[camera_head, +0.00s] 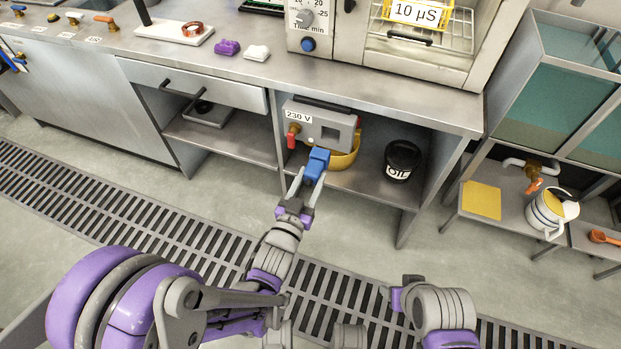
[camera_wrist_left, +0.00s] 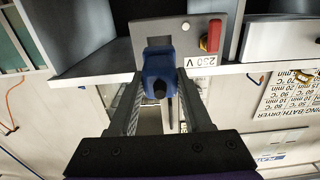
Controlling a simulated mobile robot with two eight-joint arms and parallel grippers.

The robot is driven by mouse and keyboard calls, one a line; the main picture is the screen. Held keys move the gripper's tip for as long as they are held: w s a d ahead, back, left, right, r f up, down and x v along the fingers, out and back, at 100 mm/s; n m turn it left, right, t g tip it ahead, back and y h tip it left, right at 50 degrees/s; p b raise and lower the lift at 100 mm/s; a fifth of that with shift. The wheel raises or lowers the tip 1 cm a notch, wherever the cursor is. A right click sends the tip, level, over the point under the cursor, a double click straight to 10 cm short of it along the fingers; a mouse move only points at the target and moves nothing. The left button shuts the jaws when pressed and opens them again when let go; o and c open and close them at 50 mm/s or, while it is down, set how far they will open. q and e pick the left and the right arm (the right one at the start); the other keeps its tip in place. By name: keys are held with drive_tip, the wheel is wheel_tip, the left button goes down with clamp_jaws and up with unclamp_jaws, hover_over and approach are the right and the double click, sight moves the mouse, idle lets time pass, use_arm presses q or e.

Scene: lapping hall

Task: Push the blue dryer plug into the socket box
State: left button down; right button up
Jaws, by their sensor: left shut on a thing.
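The blue dryer plug (camera_head: 318,162) is held between the fingers of my left gripper (camera_head: 304,182), which is shut on it.
A red lever (camera_head: 292,136) sits on the box's left side. A yellow bowl (camera_head: 346,158) is partly hidden by the box. A black OIL pot (camera_head: 401,160) stands to the right on the shelf. The bench top (camera_head: 400,90) overhangs the bay. A grated floor drain (camera_head: 90,205) runs in front.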

sight(318, 162)
use_arm(q)
drive_tip(key=shift+x, duration=2.85)
drive_tip(key=shift+x, duration=1.95)
drive_tip(key=shift+c, duration=1.3)
unclamp_jaws()
drive_tip(key=p+v, duration=0.1)
drive_tip(key=v, duration=0.9)
drive_tip(key=shift+s+a, duration=0.15)
drive_tip(key=shift+s, duration=0.2)
